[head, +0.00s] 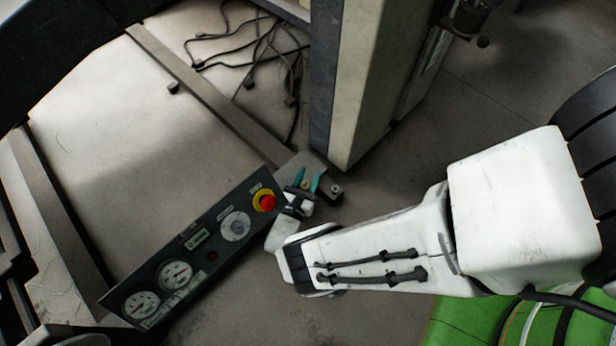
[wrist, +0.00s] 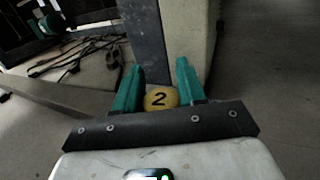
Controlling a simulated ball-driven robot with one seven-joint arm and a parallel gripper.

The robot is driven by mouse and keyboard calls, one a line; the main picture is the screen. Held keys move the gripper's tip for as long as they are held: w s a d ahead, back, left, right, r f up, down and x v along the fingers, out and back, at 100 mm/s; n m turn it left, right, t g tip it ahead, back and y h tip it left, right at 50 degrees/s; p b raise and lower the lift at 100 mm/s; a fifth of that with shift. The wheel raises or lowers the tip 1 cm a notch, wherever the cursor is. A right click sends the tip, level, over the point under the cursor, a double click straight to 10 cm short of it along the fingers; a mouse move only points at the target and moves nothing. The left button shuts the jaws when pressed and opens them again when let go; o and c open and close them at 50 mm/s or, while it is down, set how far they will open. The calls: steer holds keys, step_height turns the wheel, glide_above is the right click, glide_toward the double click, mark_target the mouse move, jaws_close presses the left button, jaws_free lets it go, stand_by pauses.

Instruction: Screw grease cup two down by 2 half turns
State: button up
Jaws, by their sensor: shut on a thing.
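Grease cup two (wrist: 160,98) shows in the wrist view as a round yellow cap with a black "2", low between my fingers. In the head view it is a small brass-coloured spot (head: 305,184) between the teal fingers. My gripper (wrist: 160,75) has one teal finger on each side of the cup and is shut on it. In the head view my gripper (head: 306,180) is just right of the control panel. The cup's lower part and its seat are hidden.
A dark control panel (head: 195,252) with dials and a red button (head: 267,202) lies close left of my gripper. A small dark block (head: 336,190) sits just right of it. A pale column (head: 372,80) stands behind. Black cables (head: 262,45) lie on the floor.

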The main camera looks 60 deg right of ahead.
stand_by(0.4)
steer(key=o, duration=0.9)
steer(key=shift+a, duration=0.1)
steer(key=shift+o, duration=0.2)
steer(key=s+a, duration=0.1)
steer(key=a, duration=0.9)
steer(key=shift+a, duration=0.35)
steer(key=shift+s, duration=0.1)
